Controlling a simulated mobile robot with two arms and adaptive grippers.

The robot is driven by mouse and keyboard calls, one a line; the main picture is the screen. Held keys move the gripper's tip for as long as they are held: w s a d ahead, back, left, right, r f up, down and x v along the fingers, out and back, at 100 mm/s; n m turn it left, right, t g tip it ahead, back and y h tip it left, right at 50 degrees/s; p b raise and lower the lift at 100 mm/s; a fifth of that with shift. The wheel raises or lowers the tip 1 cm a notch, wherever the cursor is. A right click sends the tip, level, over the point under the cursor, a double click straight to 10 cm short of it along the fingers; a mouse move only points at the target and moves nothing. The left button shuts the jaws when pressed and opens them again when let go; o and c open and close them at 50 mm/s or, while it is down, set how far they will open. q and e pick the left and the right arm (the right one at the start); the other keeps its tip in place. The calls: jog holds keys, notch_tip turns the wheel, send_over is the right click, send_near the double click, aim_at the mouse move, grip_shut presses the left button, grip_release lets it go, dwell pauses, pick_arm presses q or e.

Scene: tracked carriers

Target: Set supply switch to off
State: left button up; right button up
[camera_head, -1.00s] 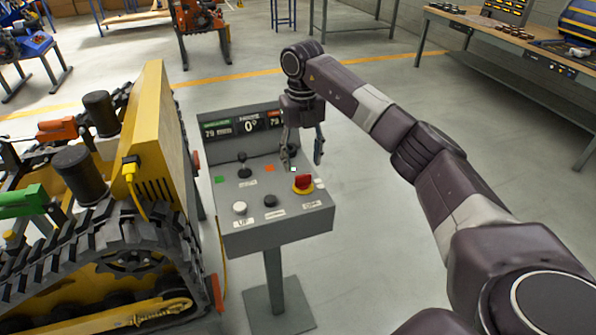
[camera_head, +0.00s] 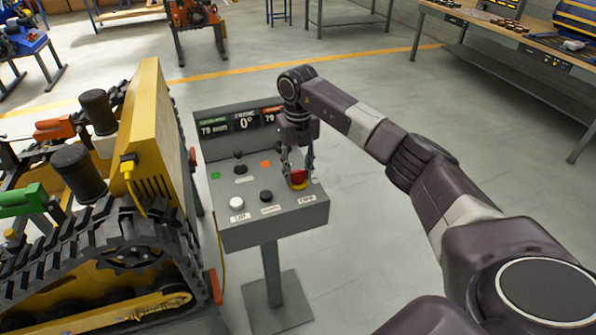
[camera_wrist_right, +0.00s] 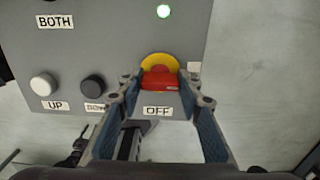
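The supply switch is a red handle on a yellow round base, on the sloped top of a grey control pedestal (camera_head: 255,238). The red handle (camera_wrist_right: 160,80) lies crosswise above an "OFF" label (camera_wrist_right: 158,111) in the right wrist view. In the head view the switch (camera_head: 298,178) is partly covered by my right gripper (camera_head: 299,170), which points down over it. In the wrist view the right gripper's (camera_wrist_right: 162,85) fingers are apart on either side of the red handle, with a gap visible at its right end. My left gripper is not in view.
A white button (camera_head: 236,203) and a black button (camera_head: 266,196) sit left of the switch. A yellow tracked carrier (camera_head: 150,130) stands close on the left. Floor to the pedestal's right is clear.

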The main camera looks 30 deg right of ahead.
jog(key=shift+c, duration=1.4)
jog(key=n, duration=0.3)
jog(key=shift+n+b, duration=0.35)
jog(key=shift+n, duration=0.05)
jog(key=n, duration=0.3)
jog(key=shift+n, duration=0.3)
jog(key=n+b, duration=0.1)
jog(key=n, duration=0.4)
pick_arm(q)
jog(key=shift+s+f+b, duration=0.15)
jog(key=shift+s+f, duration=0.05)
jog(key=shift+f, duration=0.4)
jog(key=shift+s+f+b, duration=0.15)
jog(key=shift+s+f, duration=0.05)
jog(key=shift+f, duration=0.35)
pick_arm(e)
jog(key=n, duration=0.5)
jog(key=shift+r, duration=0.1)
jog(key=shift+n, duration=0.3)
jog(key=o, duration=1.2)
jog(key=shift+c, duration=0.2)
